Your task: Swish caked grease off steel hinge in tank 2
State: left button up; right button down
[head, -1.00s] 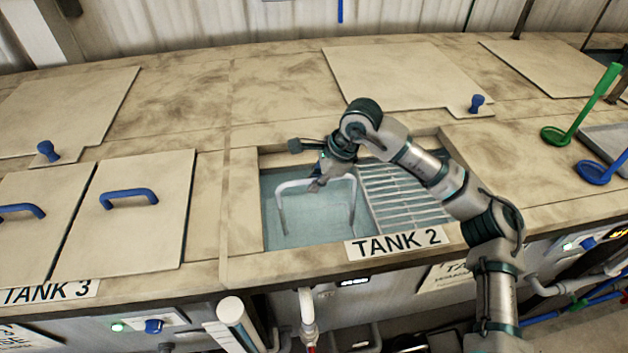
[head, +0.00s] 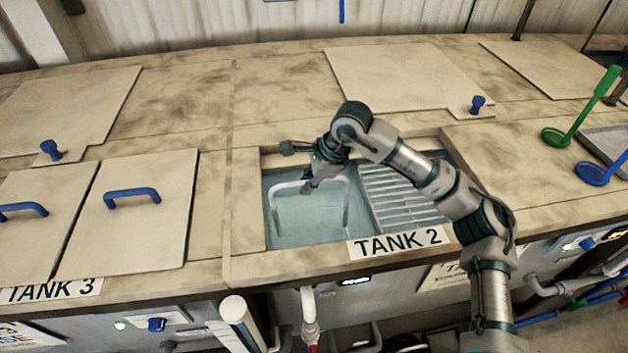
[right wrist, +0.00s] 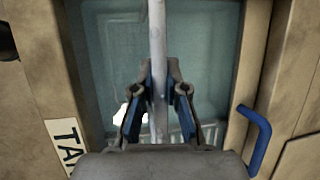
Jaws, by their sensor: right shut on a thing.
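Tank 2 (head: 258,215) is open, with pale blue-green liquid inside and a "TANK 2" label (head: 398,242) on its front edge. A light grey arched handle (head: 274,212) rises from the liquid in the tank's left part. My right gripper (head: 306,188) is shut on the handle's top bar, and the bar (right wrist: 157,45) runs between its fingers (right wrist: 158,95) in the right wrist view. Faint mesh-like lines show under the liquid there. I cannot make out the steel hinge or any grease. My left gripper is not in view.
A slatted rack (head: 400,195) fills the tank's right part. A closed lid with a blue handle (head: 132,196) lies to the left. A knobbed lid (head: 400,75) lies behind. Green (head: 556,138) and blue (head: 592,174) ladles rest on the right.

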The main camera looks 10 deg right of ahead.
jog(key=shift+d, duration=1.4)
notch_tip(320, 180, up, 22)
jog(key=p, duration=1.6)
jog(key=shift+a+r+p, duration=0.2)
jog(key=shift+a+p, duration=0.1)
jog(key=shift+p, duration=0.1)
jog(key=shift+d, duration=0.1)
jog(key=shift+f, duration=0.1)
